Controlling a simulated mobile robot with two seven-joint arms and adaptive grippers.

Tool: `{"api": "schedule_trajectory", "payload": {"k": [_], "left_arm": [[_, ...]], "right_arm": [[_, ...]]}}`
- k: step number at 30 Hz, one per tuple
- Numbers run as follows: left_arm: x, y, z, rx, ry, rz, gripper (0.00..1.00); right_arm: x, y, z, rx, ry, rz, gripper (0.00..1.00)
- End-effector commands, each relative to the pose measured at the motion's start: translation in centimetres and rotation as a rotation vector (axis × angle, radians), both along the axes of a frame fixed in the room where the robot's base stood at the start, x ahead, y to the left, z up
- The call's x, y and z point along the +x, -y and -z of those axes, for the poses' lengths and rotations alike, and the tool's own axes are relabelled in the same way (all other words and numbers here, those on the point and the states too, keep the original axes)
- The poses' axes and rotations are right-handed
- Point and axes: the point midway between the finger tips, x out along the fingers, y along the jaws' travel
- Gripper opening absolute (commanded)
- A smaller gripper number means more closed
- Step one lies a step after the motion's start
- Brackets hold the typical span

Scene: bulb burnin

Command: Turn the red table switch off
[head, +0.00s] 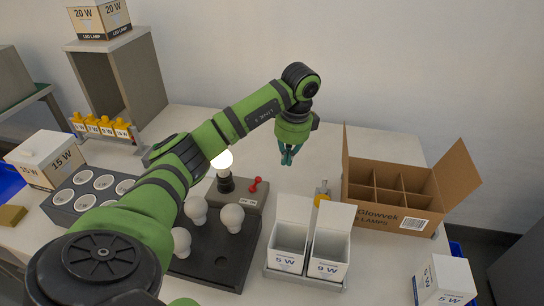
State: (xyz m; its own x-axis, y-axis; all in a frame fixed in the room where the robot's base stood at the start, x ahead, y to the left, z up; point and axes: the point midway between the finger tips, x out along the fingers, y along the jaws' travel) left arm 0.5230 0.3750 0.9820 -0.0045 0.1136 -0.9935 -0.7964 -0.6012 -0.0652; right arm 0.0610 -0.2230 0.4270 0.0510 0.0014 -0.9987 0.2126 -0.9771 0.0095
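The red table switch (256,184) is a small red lever on top of a grey box (243,196) on the white table. A lit bulb (222,160) stands in a black socket on the same box, left of the switch, partly behind my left arm. My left gripper (288,160) points down above the table, to the right of and beyond the switch, apart from it. Its teal fingertips are together with nothing visible between them. My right gripper is not in view.
A black tray (220,262) with several white bulbs is in front of the switch box. Two white boxes (290,255) marked 5 W and 9 W stand to its right. An open divided carton (385,213) is farther right. The table behind my gripper is clear.

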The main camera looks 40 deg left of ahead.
Motion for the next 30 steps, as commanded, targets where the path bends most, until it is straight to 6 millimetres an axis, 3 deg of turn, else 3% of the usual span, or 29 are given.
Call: {"api": "schedule_trajectory", "payload": {"k": [3,7,18,21,30], "left_arm": [[-0.1,-0.1,0.6,0.000,-0.003,0.000,0.00],[-0.1,-0.3,2.3,-0.001,-0.006,-0.001,0.00],[-0.2,-1.1,10.0,-0.001,-0.004,0.000,0.00],[-1.1,-2.5,8.8,0.002,-0.001,-0.002,0.00],[-2.3,-3.9,8.2,0.000,0.000,0.002,0.00]], "right_arm": [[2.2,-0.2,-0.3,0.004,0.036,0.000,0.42],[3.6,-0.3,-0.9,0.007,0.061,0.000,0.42],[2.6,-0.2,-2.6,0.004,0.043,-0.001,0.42],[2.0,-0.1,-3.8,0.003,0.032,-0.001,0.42],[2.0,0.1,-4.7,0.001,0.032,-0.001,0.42]]}}
